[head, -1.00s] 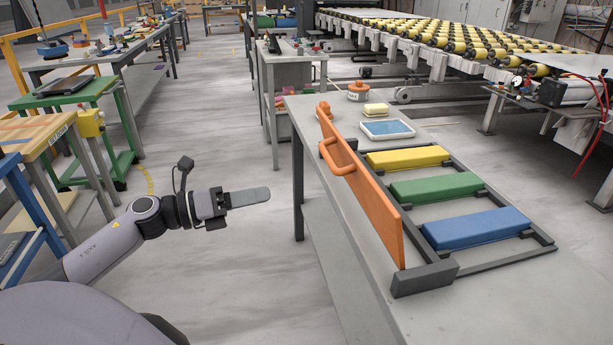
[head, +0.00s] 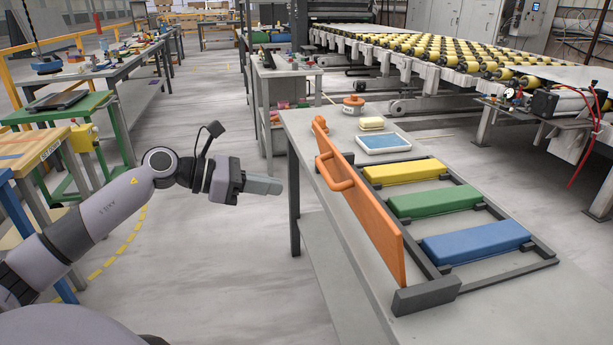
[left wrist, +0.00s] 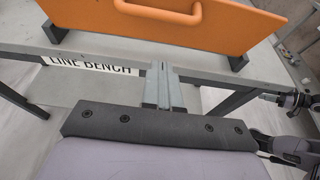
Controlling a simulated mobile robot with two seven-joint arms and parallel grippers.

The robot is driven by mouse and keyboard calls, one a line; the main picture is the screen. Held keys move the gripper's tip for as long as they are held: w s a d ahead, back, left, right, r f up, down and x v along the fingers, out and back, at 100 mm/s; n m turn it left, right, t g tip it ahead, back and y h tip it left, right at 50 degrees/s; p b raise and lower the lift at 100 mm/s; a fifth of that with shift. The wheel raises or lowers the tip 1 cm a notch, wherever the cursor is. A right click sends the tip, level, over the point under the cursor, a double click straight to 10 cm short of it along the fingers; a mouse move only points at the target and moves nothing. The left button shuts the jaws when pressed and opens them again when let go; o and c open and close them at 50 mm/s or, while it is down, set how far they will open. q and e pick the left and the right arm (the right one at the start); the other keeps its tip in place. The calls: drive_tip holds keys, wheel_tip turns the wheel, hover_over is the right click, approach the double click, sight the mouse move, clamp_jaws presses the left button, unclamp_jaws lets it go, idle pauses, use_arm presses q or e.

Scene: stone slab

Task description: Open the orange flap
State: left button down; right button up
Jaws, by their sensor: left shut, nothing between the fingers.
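The orange flap (head: 372,212) is a long panel standing upright, slightly tilted, along the left edge of the grey bench. Its orange bar handle (head: 334,172) sticks out on the face toward my left gripper. My left gripper (head: 270,186) is shut and empty, left of the bench and apart from the handle. In the left wrist view the shut fingers (left wrist: 164,82) point toward the flap (left wrist: 225,28), with the handle (left wrist: 165,14) ahead at the top.
Behind the flap, a dark frame (head: 505,270) holds yellow (head: 403,171), green (head: 435,200) and blue (head: 476,241) blocks. A blue-topped tray (head: 384,143) and an orange round container (head: 353,104) stand farther back. The floor left of the bench is clear.

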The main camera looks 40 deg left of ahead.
sight(328, 172)
use_arm(q)
drive_tip(key=w+d+p, duration=0.2)
drive_tip(key=w+d, duration=0.3)
drive_tip(key=shift+w+r+p, duration=0.2)
drive_tip(key=shift+w+p, duration=0.1)
drive_tip(key=shift+w, duration=0.1)
drive_tip(key=shift+d, duration=0.1)
drive_tip(key=shift+w+d+r, duration=0.25)
drive_tip(key=shift+w+r, duration=0.05)
drive_tip(key=shift+r, duration=0.15)
drive_tip(key=shift+w+d+r, duration=0.2)
drive_tip(key=shift+w+r, duration=0.1)
drive_tip(key=shift+r, duration=0.15)
drive_tip(key=shift+w+d+r+p, duration=0.3)
drive_tip(key=shift+w+d, duration=0.05)
drive_tip(key=shift+w, duration=0.05)
drive_tip(key=shift+f, duration=0.15)
